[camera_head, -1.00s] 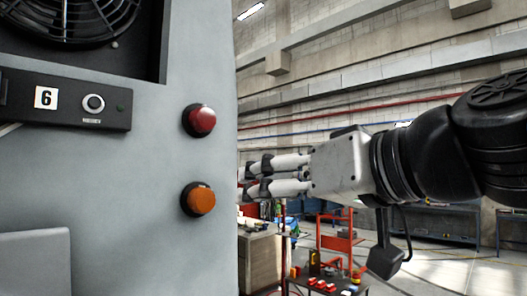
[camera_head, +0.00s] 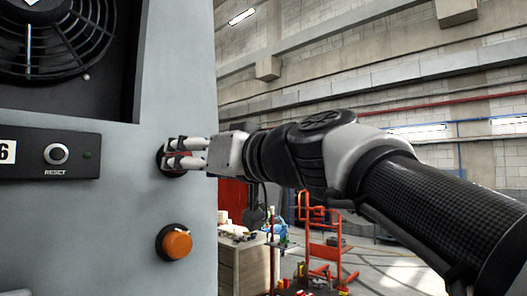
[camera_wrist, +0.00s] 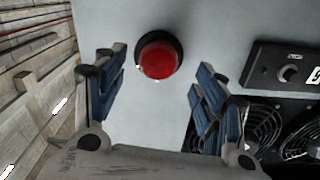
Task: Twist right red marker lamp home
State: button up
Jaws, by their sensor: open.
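The red marker lamp (camera_wrist: 159,59) is a round red lens in a black ring on the grey panel. In the wrist view it lies between and just beyond the open fingers of my gripper (camera_wrist: 158,90), with clear space on both sides. In the head view my gripper (camera_head: 172,153) is at the panel, its fingers covering most of the lamp; a bit of red (camera_head: 178,163) shows between them. Whether a finger touches the lamp or the panel cannot be told.
An amber lamp (camera_head: 175,242) sits below on the same panel. A black box with a RESET button (camera_head: 56,154) and a fan (camera_head: 50,38) are to the left. Right of the panel edge are a workbench (camera_head: 243,265) and a red trolley (camera_head: 325,240).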

jog(key=p+x, duration=0.1)
jog(key=x, duration=0.3)
jog(key=shift+c, duration=0.4)
jog(key=c, duration=1)
jog(key=shift+m, duration=0.4)
jog(key=m, duration=1.1)
jog(key=shift+r+p, duration=0.1)
jog(key=shift+p, duration=0.2)
jog(key=shift+m, duration=0.3)
